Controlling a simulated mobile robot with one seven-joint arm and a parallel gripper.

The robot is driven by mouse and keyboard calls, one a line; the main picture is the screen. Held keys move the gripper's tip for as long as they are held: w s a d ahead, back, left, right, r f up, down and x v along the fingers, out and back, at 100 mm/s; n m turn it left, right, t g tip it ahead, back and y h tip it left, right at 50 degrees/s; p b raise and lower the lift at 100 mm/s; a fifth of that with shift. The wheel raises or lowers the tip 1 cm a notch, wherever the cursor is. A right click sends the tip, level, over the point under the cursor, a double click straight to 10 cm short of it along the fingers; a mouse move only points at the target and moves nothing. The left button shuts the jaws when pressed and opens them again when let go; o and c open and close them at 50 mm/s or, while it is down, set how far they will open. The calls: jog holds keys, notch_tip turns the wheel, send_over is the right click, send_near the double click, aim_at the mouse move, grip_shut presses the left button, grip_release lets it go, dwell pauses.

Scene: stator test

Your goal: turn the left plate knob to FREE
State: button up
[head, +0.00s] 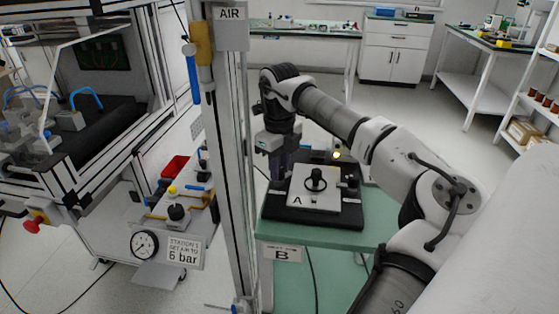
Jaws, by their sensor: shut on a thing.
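A white plate marked A (325,203) lies on a black base (313,222) on a green-topped table. A round black ring-shaped part (316,180) stands in the middle of the plate. My gripper (277,181) points down at the left edge of the plate and is shut on the left plate knob. The knob itself is mostly hidden by the fingers, so its FREE marking and its angle cannot be read. A dark knob or clamp (350,183) shows at the right edge of the plate.
A metal post with an AIR sign (230,27) rises just left of my gripper. A pressure gauge (145,244) and a 6 bar sign (184,251) are at lower left. The green table (340,236) carries a B label (283,254); its front right is clear.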

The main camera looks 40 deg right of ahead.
jog(key=n+p, duration=0.1)
jog(key=n, duration=0.2)
jog(key=shift+r+n, duration=0.1)
jog(key=shift+n, duration=0.2)
jog(key=shift+n+p, duration=0.5)
jog(key=shift+n, duration=1.2)
jog(key=shift+w, duration=0.1)
jog(key=o, duration=1)
notch_tip(320, 180, up, 14)
jog(key=shift+f, duration=0.2)
